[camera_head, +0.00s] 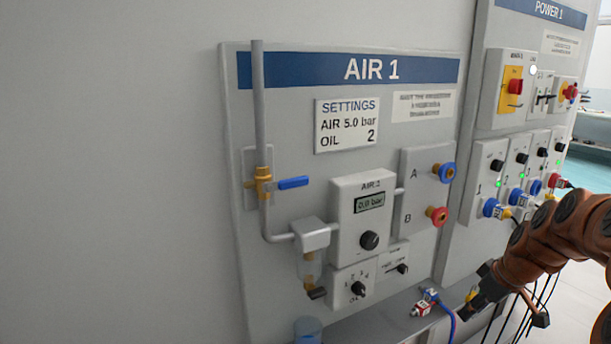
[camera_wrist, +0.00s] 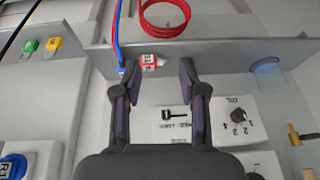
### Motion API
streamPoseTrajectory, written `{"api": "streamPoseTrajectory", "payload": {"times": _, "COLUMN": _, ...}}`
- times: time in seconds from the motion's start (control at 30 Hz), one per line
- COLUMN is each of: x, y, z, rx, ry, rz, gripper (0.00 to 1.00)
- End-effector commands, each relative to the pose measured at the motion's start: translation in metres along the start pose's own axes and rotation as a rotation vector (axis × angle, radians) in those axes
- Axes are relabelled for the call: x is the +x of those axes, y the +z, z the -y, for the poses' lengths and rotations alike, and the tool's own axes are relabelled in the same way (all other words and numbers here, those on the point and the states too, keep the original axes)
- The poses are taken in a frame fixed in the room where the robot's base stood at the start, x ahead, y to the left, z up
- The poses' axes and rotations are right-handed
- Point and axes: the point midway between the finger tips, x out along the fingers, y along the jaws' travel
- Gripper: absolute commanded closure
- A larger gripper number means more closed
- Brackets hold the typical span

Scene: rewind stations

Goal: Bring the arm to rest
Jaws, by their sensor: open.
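My gripper (camera_head: 467,310) is at the lower right in the head view, at the end of my orange-brown arm, in front of the AIR 1 panel's lower right edge. In the wrist view my gripper (camera_wrist: 158,82) has its two dark fingers apart with nothing held between them. A small red-and-white tagged connector (camera_wrist: 149,62) shows just past the fingertips, on the grey shelf (camera_wrist: 215,53). In the head view the connector (camera_head: 424,304) lies on the shelf left of my gripper. I cannot tell whether a finger touches it.
The AIR 1 panel (camera_head: 290,200) has a blue-handled valve (camera_head: 292,183), a display (camera_head: 370,201) reading 0.0 bar and blue and red ports. The POWER 1 panel (camera_head: 480,60) stands right, near my arm. A red coiled hose (camera_wrist: 165,20) and dangling cables are close.

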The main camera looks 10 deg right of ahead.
Motion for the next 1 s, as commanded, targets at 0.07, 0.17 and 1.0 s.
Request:
{"api": "streamPoseTrajectory", "payload": {"times": 0.07, "x": 0.001, "y": -0.008, "z": 0.019, "rx": -0.007, "ry": -0.016, "rz": 0.012, "gripper": 0.58}}
{"api": "streamPoseTrajectory", "payload": {"times": 0.17, "x": 0.002, "y": -0.014, "z": 0.044, "rx": -0.006, "ry": -0.039, "rz": 0.033, "gripper": 0.58}}
{"api": "streamPoseTrajectory", "payload": {"times": 1.0, "x": -0.02, "y": 0.093, "z": 0.334, "rx": 0.194, "ry": -0.03, "rz": 0.488, "gripper": 0.58}}
